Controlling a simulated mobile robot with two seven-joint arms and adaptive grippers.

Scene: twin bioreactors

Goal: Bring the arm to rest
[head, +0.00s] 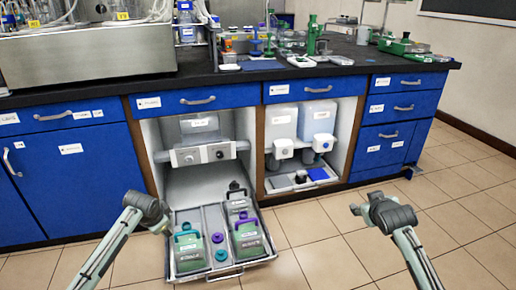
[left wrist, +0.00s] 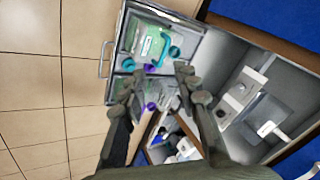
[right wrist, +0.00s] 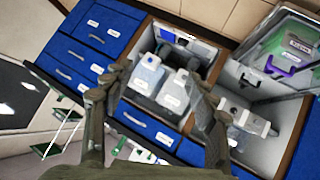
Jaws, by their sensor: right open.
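My left gripper (head: 163,222) hangs in front of the open pull-out drawer (head: 221,281), near its left wall. In the left wrist view my left gripper (left wrist: 158,72) has its fingers spread with nothing held between them; the drawer's bottles lie beyond the fingertips. My right gripper (head: 358,209) is over the floor in front of the right-hand cabinets, clear of everything. In the right wrist view my right gripper (right wrist: 162,76) is open and empty, with the cabinet fronts behind it.
The drawer holds a teal-handled bottle (head: 187,253), a purple-handled bottle (head: 249,240) and loose caps. White containers (head: 318,118) stand in the open cabinet bay. The black bench top (head: 240,78) carries lab equipment. Tiled floor (head: 330,250) is free between my arms.

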